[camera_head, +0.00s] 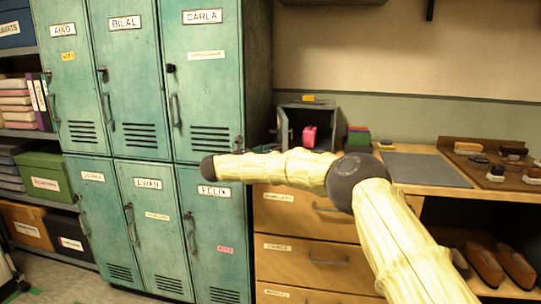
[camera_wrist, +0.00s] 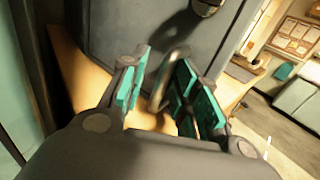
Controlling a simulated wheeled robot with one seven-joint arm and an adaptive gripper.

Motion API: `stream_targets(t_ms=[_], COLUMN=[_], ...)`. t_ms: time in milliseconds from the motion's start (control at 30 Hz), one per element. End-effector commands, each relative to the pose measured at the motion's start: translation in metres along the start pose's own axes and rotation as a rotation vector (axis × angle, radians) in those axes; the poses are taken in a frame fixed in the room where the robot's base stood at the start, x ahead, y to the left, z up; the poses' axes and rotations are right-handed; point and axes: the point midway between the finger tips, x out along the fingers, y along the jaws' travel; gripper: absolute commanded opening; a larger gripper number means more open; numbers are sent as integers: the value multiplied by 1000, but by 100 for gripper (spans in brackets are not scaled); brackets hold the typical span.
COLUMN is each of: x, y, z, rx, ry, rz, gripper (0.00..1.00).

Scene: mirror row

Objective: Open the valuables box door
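The valuables box (camera_head: 338,122) is a dark grey box on the wooden counter, with a yellow label above it. Its front is open in the head view and a pink item (camera_head: 309,136) shows inside. The door (camera_head: 283,128) stands out at the box's left side. In the wrist view a grey door panel (camera_wrist: 130,25) fills the upper middle, with a curved metal handle (camera_wrist: 160,88). My gripper (camera_wrist: 158,95) is open, with teal pads on either side of the handle; contact cannot be told.
Green lockers (camera_head: 135,85) stand left of the counter, close to the box. Right of the box are coloured blocks (camera_head: 358,136), a grey mat (camera_head: 425,169) and a brown board with brushes (camera_head: 481,150). Drawers (camera_head: 305,259) lie below.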

Motion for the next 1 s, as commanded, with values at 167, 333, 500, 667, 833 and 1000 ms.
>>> stream_targets(t_ms=[167,333,500,667,833,1000], x=[-2,-20,-50,-79,-104,-116], y=[0,1,1,1,1,1], z=[1,1,0,0,-1,-1], rx=[1,1,1,0,-1,0], ry=[-1,-1,0,0,1,1], rz=[0,1,3,3,2,0], gripper=[32,32,32,32,32,32])
